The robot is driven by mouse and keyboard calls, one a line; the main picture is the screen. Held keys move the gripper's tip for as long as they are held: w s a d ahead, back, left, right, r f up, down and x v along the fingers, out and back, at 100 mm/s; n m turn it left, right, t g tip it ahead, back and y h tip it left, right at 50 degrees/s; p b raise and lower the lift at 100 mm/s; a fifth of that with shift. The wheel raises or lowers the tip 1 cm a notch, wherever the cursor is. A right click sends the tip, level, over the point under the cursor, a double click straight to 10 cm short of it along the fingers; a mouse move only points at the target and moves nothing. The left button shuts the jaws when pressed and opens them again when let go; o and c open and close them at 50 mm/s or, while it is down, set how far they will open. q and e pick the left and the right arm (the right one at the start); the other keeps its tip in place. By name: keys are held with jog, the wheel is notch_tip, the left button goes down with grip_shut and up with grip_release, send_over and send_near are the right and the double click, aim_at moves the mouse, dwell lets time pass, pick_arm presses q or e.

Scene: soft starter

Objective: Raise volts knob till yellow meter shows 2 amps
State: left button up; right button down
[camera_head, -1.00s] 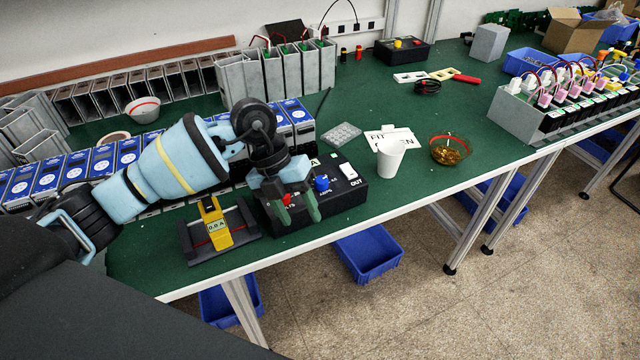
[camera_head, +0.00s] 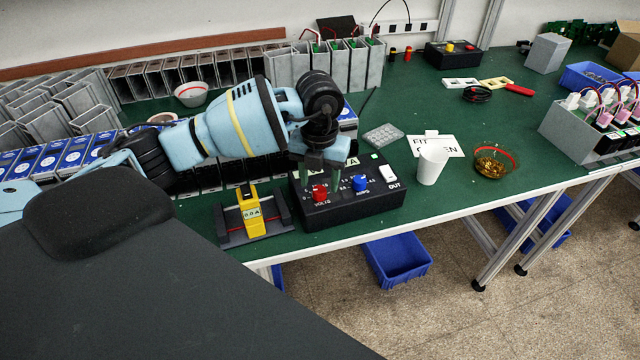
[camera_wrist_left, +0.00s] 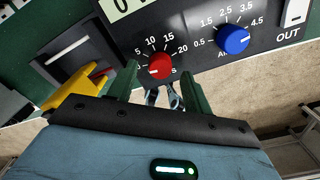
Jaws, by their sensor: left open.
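The black supply box (camera_head: 352,208) has a red VOLTS knob (camera_head: 320,192), a blue AMPS knob (camera_head: 360,184) and a white OUT switch (camera_head: 388,174). The yellow meter (camera_head: 250,206) lies in a dark holder left of the box; its small display seems to read 0.0 A. My left gripper (camera_head: 324,178) is open over the box, by the red knob. In the left wrist view the red knob (camera_wrist_left: 160,66) appears between the green fingers, with clear gaps; its white mark points lower left. The box's display is mostly cut off there. My right gripper is not in view.
A white cup (camera_head: 431,164), a card and a glass bowl (camera_head: 494,160) stand right of the box. Blue-faced units and grey housings fill the bench behind my left arm. The bench's front edge (camera_head: 420,217) runs just before the box.

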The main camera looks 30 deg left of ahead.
pick_arm(q)
jog(key=shift+f, duration=1.1)
jog(key=c, duration=1)
jog(key=m, duration=0.3)
jog(key=shift+m, duration=2.3)
